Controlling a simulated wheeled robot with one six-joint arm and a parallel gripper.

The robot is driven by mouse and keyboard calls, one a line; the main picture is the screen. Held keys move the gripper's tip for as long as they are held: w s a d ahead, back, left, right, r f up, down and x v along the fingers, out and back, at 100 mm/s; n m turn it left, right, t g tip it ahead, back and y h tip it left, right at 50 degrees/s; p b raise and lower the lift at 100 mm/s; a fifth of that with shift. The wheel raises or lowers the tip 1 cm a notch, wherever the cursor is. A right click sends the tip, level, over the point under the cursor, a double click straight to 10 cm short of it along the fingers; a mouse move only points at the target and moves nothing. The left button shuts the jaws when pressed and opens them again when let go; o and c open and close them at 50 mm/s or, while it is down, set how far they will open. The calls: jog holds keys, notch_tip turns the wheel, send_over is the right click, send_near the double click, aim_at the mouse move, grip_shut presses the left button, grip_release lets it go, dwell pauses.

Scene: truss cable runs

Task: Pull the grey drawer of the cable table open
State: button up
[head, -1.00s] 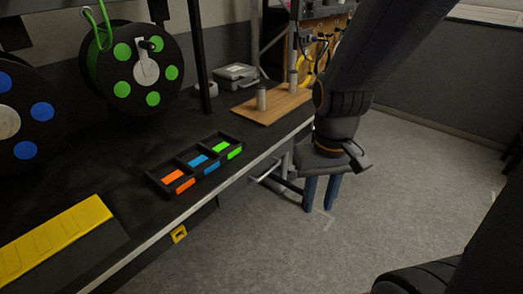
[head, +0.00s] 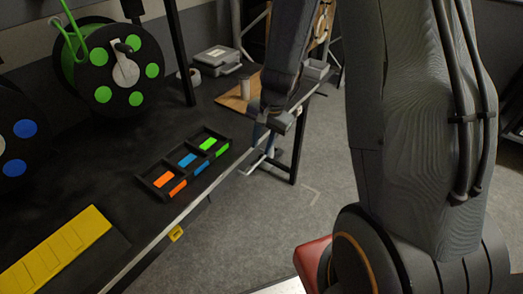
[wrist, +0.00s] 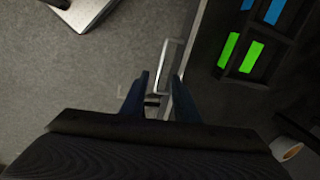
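The cable table (head: 118,165) has a black top with a pale front edge. The grey drawer's handle (head: 256,162), a pale bar, sticks out below that edge near the far end in the head view. It also shows in the wrist view (wrist: 167,60), running lengthwise ahead of and between my fingers. My gripper (wrist: 161,75) is open, with one dark blue finger on each side of the handle's line. I cannot tell whether the fingers touch the bar. The drawer's front face is hidden, and the handle lies close to the table edge.
A divided black tray (head: 185,162) with orange, blue and green pieces sits near the table edge. Cable reels (head: 110,65) stand behind it. A wooden board (head: 240,98) and a grey case (head: 215,60) lie farther back.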

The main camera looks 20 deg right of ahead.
aim_at(259, 161)
jog(key=shift+m, duration=0.6)
jog(key=shift+w+f+b, duration=0.15)
jog(key=shift+w+f, duration=0.25)
jog(key=shift+f, duration=1.05)
jog(key=shift+w+f+b, duration=0.1)
jog(key=shift+w+f, duration=0.3)
jog(key=shift+f, duration=1.05)
jog(key=shift+w+f+b, duration=0.15)
jog(key=shift+w+f, duration=0.25)
jog(key=shift+f, duration=1.05)
grip_shut()
